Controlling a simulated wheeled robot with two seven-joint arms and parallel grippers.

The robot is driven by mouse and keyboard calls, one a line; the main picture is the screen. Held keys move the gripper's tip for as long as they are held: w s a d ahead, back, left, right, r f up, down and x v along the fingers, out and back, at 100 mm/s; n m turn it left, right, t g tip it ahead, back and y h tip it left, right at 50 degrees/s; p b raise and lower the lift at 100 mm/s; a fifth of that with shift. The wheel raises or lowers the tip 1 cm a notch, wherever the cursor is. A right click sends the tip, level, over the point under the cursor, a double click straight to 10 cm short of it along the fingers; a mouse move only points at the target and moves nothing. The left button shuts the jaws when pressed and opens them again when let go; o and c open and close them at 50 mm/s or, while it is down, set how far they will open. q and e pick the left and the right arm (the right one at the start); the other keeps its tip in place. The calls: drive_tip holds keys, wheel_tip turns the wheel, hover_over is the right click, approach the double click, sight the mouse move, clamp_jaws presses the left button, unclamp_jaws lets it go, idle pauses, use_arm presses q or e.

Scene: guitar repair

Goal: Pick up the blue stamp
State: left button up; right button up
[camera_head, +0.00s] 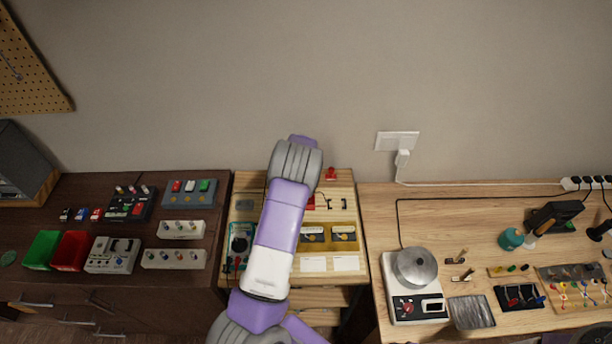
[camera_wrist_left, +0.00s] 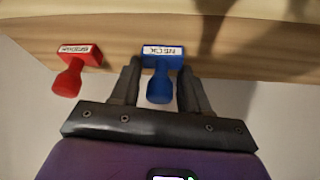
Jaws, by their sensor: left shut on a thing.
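The blue stamp (camera_wrist_left: 160,88) is in the left wrist view, with a white label on its block. My left gripper (camera_wrist_left: 158,70) is shut on it, one dark finger on each side of its handle. I cannot tell whether the stamp still touches the wooden surface. In the head view my left arm reaches to the back of the middle bench and hides the gripper and the blue stamp. My right gripper is in neither view.
A red stamp (camera_wrist_left: 70,75) stands left of the fingers in the wrist view; it also shows at the bench's back edge (camera_head: 331,174). The wall (camera_head: 270,80) is close behind. Gold-trimmed boxes (camera_head: 328,237) lie nearer. A scale with a pot (camera_head: 415,268) is at right.

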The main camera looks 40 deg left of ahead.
use_arm(q)
drive_tip(key=shift+c, duration=0.6)
wheel_tip(320, 180, up, 10)
drive_tip(key=shift+p, duration=0.35)
